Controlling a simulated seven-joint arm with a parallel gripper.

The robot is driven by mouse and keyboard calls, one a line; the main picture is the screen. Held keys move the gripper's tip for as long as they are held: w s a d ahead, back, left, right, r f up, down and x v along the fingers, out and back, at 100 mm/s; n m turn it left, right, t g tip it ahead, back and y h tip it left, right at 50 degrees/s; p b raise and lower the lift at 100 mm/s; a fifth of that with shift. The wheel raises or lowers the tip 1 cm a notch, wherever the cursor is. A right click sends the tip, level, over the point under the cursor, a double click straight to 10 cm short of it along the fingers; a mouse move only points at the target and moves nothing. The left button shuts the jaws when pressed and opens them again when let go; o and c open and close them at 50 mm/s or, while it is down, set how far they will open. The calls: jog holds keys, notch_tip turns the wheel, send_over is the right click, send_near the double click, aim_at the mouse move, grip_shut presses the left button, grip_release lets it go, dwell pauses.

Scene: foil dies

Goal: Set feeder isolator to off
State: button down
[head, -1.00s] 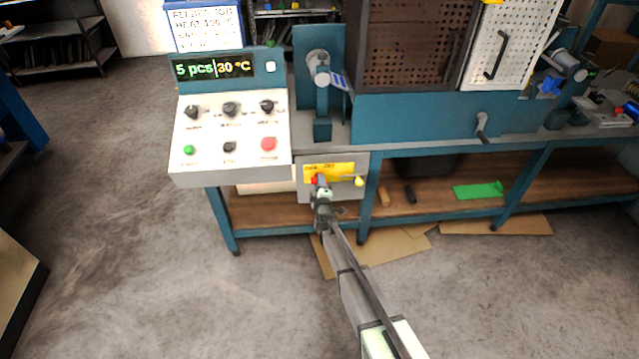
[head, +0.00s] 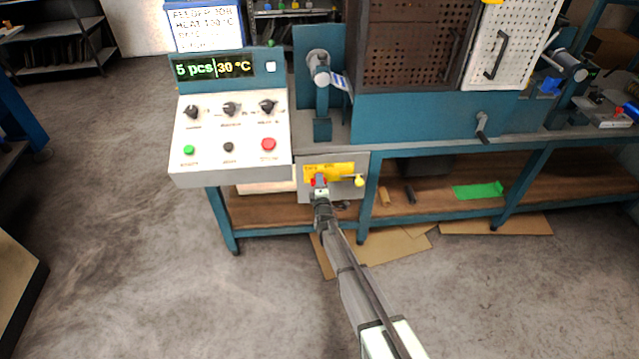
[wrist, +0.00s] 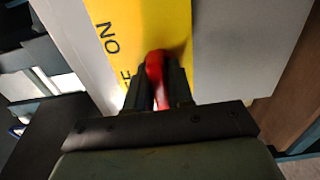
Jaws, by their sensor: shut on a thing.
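The feeder isolator is a grey box (head: 308,192) with a yellow label plate (head: 340,168), mounted under the bench front below the control panel. Its red handle (wrist: 156,72) shows between my gripper's fingers in the wrist view, and a bit of red shows in the head view (head: 312,182). My gripper (head: 320,181) is at the box, shut on the red handle.
The control panel (head: 210,165) with knobs and buttons overhangs at upper left. A bench leg (head: 366,215) stands just right.

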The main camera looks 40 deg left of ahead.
jog(key=c, duration=1.1)
grip_release()
jog(key=shift+s+d, duration=0.1)
jog(key=v, duration=1.3)
jog(key=shift+s+d, duration=0.15)
